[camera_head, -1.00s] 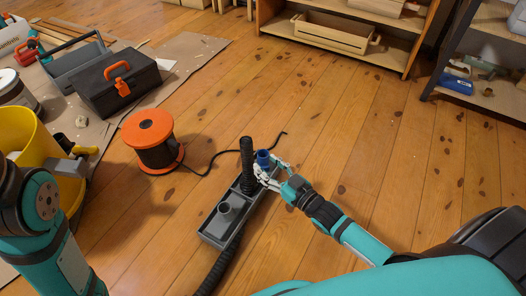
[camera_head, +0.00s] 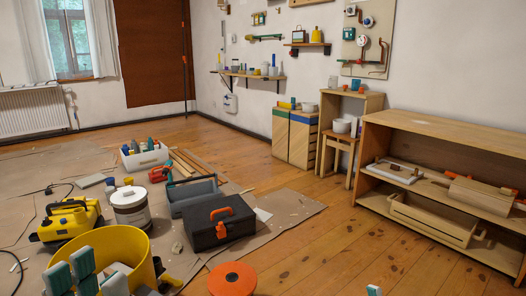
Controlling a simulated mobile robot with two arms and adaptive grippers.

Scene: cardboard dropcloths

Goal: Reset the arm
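At the bottom left of the head view, the teal and white finger parts of my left gripper (camera_head: 86,273) stand in front of the yellow bucket (camera_head: 135,243). The fingers are spread apart and nothing shows between them. The rest of my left arm is hidden below the picture. Only a small teal and white tip of my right gripper (camera_head: 374,290) shows at the bottom edge, so its state cannot be told.
A wooden shelf (camera_head: 450,140) stands at right.

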